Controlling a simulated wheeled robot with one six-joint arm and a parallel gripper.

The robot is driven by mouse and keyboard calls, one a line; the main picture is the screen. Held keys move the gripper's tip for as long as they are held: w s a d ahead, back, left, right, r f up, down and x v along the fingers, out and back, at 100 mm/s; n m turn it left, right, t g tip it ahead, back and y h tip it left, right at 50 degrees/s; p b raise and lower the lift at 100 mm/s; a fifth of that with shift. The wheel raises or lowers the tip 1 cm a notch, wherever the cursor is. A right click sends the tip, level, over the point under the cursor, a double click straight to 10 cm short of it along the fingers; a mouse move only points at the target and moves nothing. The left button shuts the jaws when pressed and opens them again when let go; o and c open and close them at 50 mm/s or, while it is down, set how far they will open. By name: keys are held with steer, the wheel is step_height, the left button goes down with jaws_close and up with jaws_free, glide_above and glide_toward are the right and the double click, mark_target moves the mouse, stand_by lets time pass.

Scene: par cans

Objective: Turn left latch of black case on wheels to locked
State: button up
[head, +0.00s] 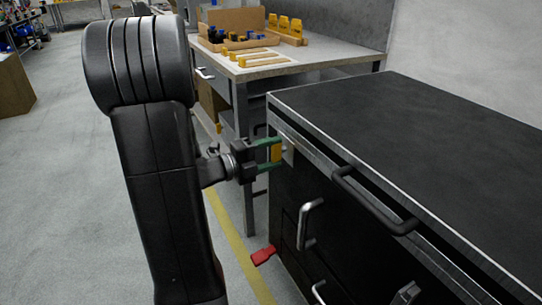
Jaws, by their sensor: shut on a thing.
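The black case (440,130) fills the right side of the head view, with its dark top and drawer front showing. Its left latch (276,153) is a small yellow piece by a metal plate at the upper left corner of the front. My gripper (272,154) has green fingers, one above and one below the yellow piece, and is shut on it. The fingers partly cover the latch, and I cannot tell its exact angle. The wheels of the case are out of view.
A black bar handle (372,200) and a silver handle (309,223) stick out of the front. A red lever (263,256) juts out low on the left. A workbench (300,62) with yellow parts stands behind. Open grey floor (50,190) lies to the left.

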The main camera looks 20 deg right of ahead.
steer(key=shift+f, duration=0.1)
steer(key=o, duration=1)
steer(key=shift+a, duration=0.1)
steer(key=s+a+p, duration=0.1)
steer(key=a+p, duration=0.2)
steer(key=a, duration=1)
steer(key=shift+a, duration=0.3)
steer(key=d+b, duration=0.1)
steer(key=d, duration=0.3)
steer(key=d+b, duration=0.1)
steer(key=d, duration=0.4)
steer(key=w+d+b, duration=0.1)
steer(key=d, duration=0.4)
steer(key=shift+a, duration=0.1)
